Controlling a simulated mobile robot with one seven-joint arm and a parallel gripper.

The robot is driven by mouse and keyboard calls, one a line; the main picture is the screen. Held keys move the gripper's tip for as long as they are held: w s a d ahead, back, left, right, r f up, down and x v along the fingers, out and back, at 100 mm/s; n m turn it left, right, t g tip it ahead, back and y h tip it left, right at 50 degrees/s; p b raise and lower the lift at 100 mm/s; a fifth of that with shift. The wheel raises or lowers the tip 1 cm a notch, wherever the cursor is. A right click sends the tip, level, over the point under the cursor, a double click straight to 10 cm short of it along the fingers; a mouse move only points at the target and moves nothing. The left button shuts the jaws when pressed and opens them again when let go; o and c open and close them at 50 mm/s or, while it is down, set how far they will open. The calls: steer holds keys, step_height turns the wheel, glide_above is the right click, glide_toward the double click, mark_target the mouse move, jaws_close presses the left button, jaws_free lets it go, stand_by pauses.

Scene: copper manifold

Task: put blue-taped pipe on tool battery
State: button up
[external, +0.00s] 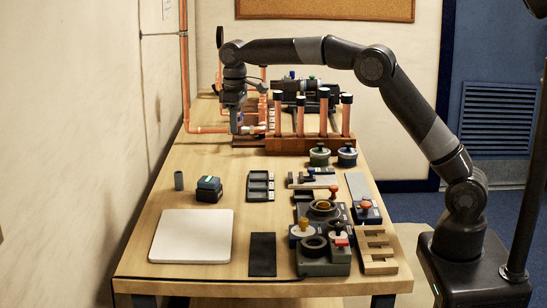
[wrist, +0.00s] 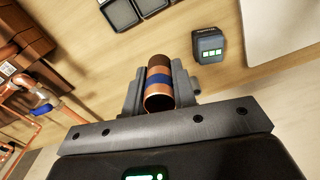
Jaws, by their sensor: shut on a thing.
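The blue-taped pipe (wrist: 159,84) is a short copper tube with a blue band, seen in the wrist view between my fingers. My gripper (wrist: 157,90) is shut on it. In the external view my gripper (external: 236,118) hangs above the far left part of the table, beside the pipe rack; I cannot clearly make out the held pipe there. In the wrist view the tool battery (wrist: 208,45) shows green lights, apart from the pipe.
A wooden rack (external: 315,146) with upright copper pipes stands right of my gripper. A small grey cylinder (external: 179,181) stands left of the battery. A white board (external: 192,236) lies in front, and a dark tray (external: 261,186) to the right. Wall pipes (external: 185,80) run at the left.

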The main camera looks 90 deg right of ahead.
glide_above(208, 179)
step_height(208, 179, down, 7)
steer(key=shift+r, duration=0.1)
steer(key=shift+f, duration=2)
steer(key=shift+f, duration=0.1)
steer(key=o, duration=1)
